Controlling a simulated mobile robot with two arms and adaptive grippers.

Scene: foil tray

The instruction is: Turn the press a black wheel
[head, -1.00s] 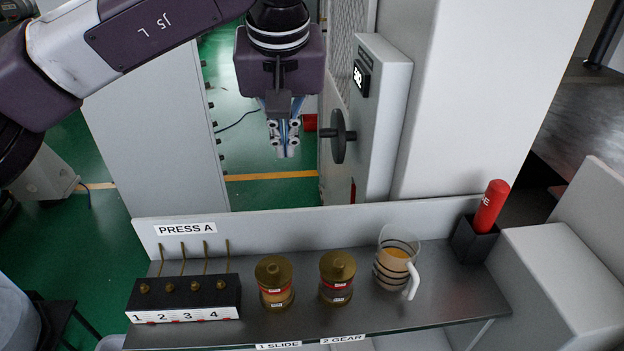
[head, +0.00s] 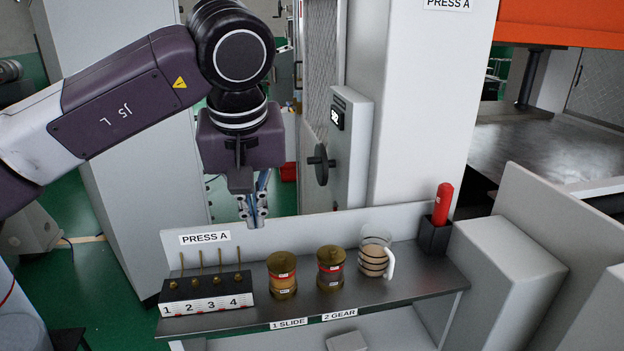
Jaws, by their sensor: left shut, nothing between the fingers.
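The black wheel (head: 321,165) is a dark disc with a knob on its left side. It sits on the left face of a light grey box (head: 352,150) with a small display, fixed to the press (head: 420,110) labelled PRESS A. My left gripper (head: 256,222) hangs pointing down, left of the wheel and lower in the picture, just behind the shelf's back panel. It is shut and empty, and apart from the wheel. My right gripper is not in view.
A shelf (head: 400,298) in front holds a black numbered block (head: 205,293), two brass-topped jars (head: 282,275) (head: 330,267), a clear jug (head: 375,257) and a red marker-like object (head: 443,203) in a dark holder. The shelf's upright back panel (head: 310,228) stands near my gripper.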

